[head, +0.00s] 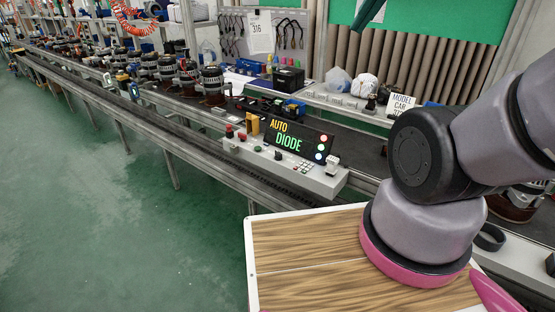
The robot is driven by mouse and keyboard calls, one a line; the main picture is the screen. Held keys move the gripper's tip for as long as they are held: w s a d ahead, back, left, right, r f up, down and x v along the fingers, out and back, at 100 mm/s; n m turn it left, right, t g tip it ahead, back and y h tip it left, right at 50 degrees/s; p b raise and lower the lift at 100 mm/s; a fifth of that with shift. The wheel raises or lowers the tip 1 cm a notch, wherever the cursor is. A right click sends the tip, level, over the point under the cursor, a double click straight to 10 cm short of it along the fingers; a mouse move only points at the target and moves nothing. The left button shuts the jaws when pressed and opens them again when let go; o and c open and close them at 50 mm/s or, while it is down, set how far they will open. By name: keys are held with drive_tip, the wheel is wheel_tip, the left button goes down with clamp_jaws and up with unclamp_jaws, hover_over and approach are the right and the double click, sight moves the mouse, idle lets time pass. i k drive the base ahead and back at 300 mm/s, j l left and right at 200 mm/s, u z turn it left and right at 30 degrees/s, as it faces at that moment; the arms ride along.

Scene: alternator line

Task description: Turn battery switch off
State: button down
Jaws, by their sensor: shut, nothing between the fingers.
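A long pale control box (322,182) sits along the near edge of the line in the head view. Its display (297,142) reads "AUTO" and "DIODE". The box carries a red button (229,131), a second red knob (242,136), a black knob (278,155), a small keypad (303,168) and a pale block-like switch (331,164). The labels are too small to read, so I cannot tell which control is the battery switch or its position. My gripper is not in view; only my arm links show at the right, to the right of the box.
A wood-topped surface (300,245) with a white rim lies in front of the box. Alternators (211,82) stand along the line at the left. The green floor (90,200) is clear at left.

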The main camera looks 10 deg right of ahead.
sight(243, 137)
drive_tip(key=i+j+u, duration=0.15)
drive_tip(key=i+u, duration=0.5)
drive_tip(key=u, duration=0.15)
